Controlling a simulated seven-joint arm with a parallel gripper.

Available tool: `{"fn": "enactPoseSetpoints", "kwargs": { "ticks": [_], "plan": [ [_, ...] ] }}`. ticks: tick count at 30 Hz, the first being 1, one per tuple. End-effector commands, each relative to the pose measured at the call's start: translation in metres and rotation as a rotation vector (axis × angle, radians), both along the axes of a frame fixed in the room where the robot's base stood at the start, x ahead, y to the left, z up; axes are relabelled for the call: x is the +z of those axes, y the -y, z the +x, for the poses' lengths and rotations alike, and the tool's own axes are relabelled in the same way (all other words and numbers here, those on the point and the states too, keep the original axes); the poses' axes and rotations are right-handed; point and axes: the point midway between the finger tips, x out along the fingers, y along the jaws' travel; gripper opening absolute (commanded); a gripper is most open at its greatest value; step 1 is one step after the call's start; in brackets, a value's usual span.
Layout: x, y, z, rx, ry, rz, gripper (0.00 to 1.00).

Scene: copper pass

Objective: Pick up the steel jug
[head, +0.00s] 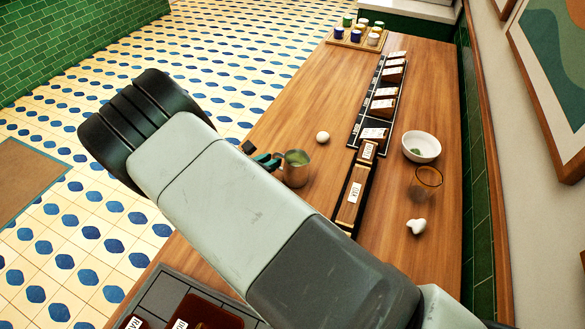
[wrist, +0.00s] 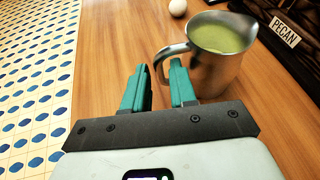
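The steel jug (head: 296,174) stands upright on the wooden counter, with pale green liquid inside. It also shows in the wrist view (wrist: 212,72), its handle (wrist: 170,52) pointing left towards my fingers. My gripper (wrist: 158,68) is open, its two teal fingers apart. The right finger overlaps the handle in the picture, and the handle's outer edge appears in the gap between the fingertips. I cannot tell whether either finger touches it. In the head view my gripper (head: 266,160) is just left of the jug, partly hidden by my arm.
An egg-like white ball (head: 322,137) lies behind the jug. Labelled dark boxes (head: 355,190) stand to its right, PECAN (wrist: 285,32) nearest in the wrist view. A white bowl (head: 421,147) and an amber glass (head: 427,180) are further right. The counter's left edge is near my gripper.

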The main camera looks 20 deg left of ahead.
Motion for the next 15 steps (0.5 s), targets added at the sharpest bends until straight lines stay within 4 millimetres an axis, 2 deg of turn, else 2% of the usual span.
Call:
{"fn": "enactPoseSetpoints", "kwargs": {
  "ticks": [7, 12, 15],
  "plan": [
    [-0.0017, 0.0003, 0.0042, 0.001, 0.000, 0.000, 0.26],
    [-0.0015, 0.0004, 0.0041, 0.001, 0.000, 0.000, 0.02],
    [-0.0014, 0.0004, 0.0041, 0.001, 0.000, 0.000, 0.00]
  ]
}}
